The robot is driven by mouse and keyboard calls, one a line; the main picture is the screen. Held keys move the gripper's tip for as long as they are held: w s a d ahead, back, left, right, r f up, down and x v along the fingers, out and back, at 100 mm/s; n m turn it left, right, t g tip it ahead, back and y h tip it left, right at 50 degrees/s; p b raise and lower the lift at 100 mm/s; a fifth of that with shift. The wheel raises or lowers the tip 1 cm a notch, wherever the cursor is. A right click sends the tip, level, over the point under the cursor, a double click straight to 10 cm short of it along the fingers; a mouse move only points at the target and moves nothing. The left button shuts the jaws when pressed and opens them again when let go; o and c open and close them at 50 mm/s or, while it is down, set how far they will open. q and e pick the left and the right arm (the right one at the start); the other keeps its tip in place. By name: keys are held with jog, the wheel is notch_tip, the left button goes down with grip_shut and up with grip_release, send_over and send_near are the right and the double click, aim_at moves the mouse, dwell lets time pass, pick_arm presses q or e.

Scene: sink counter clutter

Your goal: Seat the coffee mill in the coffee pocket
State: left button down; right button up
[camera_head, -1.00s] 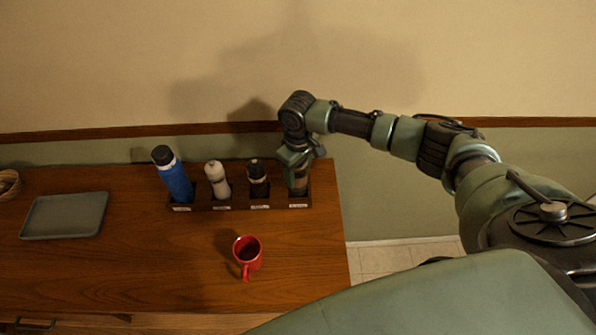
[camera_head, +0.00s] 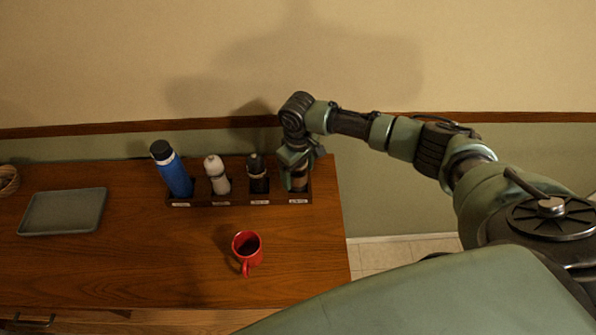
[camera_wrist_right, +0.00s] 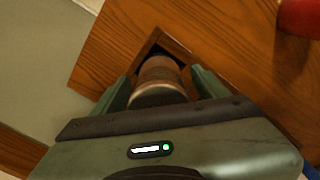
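The coffee mill (camera_head: 298,183), brown with a pale metal band, stands in the right-end pocket of the dark wooden rack (camera_head: 222,202). It looks upright; its foot is hidden inside the pocket. In the right wrist view the mill (camera_wrist_right: 160,80) is between the two green fingers of my right gripper (camera_wrist_right: 162,82), with the dark pocket opening (camera_wrist_right: 168,43) around its far end. Narrow gaps seem to show between the fingers and the mill, so the gripper looks open around it. The pocket label is too small to read. My left gripper is not in view.
A dark mill (camera_head: 257,175), a white mill (camera_head: 217,175) and a blue bottle (camera_head: 175,174) fill the rack's other pockets. A red mug (camera_head: 246,252) stands in front. A grey tray (camera_head: 63,212) lies left. The counter's right edge is close to the rack.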

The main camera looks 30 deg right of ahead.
jog(key=shift+s, duration=0.1)
notch_tip(320, 180, up, 6)
jog(key=shift+r+b, duration=0.25)
jog(key=shift+b, duration=0.8)
jog(key=shift+r, duration=0.65)
